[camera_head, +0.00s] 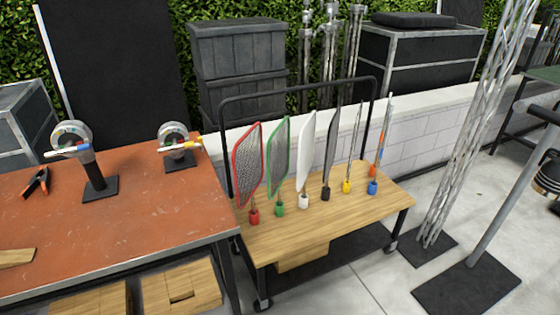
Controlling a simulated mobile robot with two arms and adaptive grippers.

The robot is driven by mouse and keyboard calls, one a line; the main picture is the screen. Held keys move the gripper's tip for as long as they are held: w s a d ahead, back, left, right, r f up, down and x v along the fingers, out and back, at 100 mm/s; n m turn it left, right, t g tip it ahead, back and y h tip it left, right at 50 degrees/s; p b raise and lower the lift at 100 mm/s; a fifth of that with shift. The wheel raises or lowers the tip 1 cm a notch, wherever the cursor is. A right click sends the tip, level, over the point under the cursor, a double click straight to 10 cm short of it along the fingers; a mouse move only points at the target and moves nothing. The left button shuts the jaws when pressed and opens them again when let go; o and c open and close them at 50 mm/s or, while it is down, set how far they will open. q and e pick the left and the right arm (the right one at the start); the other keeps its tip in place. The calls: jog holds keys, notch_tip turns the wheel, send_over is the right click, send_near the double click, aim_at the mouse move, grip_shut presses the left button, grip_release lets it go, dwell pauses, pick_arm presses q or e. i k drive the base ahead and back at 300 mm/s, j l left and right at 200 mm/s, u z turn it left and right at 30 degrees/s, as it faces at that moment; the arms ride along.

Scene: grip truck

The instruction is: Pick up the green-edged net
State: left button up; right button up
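The green-edged net (279,160) stands upright on a wooden rolling cart (330,232), in a green base (279,210). It is a mesh panel in a green frame, second from the left in a row of panels. The red-edged net (247,166) stands just left of it and a white panel (306,145) just right of it. Nothing touches the green-edged net that I can make out. Neither of my grippers shows in the head view.
A black rail (297,85) arches behind the panels. A dark panel (332,150) and more panels seen nearly edge-on stand to the right. An orange-topped table (110,235) adjoins the cart at left. Metal poles on black bases (468,290) stand at right.

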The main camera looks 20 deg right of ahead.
aim_at(287, 159)
jog(key=i+l+u, duration=0.1)
jog(key=l+u, duration=0.4)
jog(key=l, duration=0.2)
jog(key=l+u, duration=0.5)
jog(key=l, duration=0.25)
